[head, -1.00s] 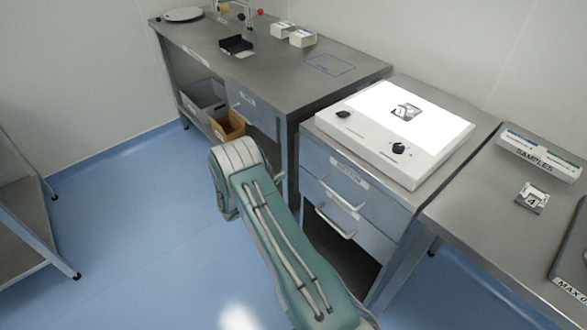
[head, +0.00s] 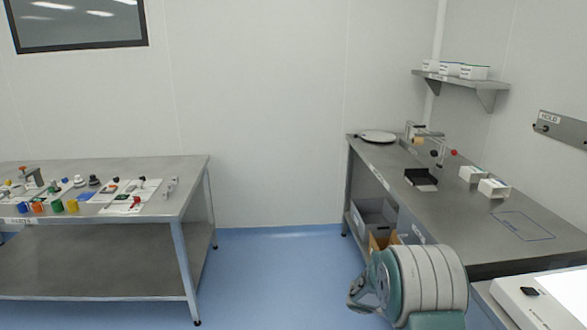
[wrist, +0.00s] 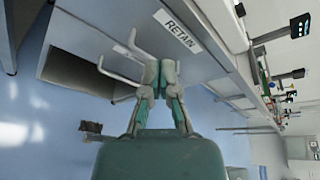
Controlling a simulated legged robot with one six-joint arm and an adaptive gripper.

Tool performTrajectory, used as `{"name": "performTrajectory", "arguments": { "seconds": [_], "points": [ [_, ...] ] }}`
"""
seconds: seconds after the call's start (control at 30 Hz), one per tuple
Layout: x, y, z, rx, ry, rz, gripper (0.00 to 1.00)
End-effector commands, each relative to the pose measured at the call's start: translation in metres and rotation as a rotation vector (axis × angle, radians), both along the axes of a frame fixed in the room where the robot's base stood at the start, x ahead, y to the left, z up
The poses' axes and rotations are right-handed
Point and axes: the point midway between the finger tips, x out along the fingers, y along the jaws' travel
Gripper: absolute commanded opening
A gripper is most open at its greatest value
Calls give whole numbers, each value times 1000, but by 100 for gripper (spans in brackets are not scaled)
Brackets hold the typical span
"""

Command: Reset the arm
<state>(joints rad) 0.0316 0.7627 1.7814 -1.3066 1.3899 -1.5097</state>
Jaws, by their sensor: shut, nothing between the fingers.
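My gripper (wrist: 158,75) shows in the middle of the wrist view, with its two fingers drawn together and nothing between them. It points toward a grey cabinet front with a label reading RETAIN (wrist: 178,30). Bent bar handles (wrist: 128,62) stand out near the fingertips; I cannot tell whether they touch. In the head view, a rounded grey and teal part of my arm (head: 425,280) shows at the lower right, in front of the steel bench. My fingers cannot be made out there.
A steel bench (head: 545,252) on the right carries a dark tray (head: 420,180) and small white boxes (head: 493,188). A light box (head: 540,300) stands at the lower right corner. A steel table (head: 180,205) with many small items is at left. Blue floor (head: 280,275) between is clear.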

Motion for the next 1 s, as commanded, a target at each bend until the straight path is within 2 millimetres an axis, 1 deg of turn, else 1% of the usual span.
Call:
{"name": "performTrajectory", "arguments": {
  "seconds": [0.03, 0.1, 0.3, 0.4, 0.7, 0.87, 1.0],
  "points": [
    [-8, 4, 17, 31, -85, -40, 0],
    [-20, 10, 34, 72, -199, -102, 0],
    [-56, 30, 76, 192, -520, -289, 0],
    [-75, 42, 94, 253, -677, -392, 0],
    [-132, 84, 136, 438, -1120, -738, 0],
    [-161, 108, 153, 541, -1331, -949, 0],
    [-186, 130, 166, 634, -1495, -1153, 0]
  ]
}}
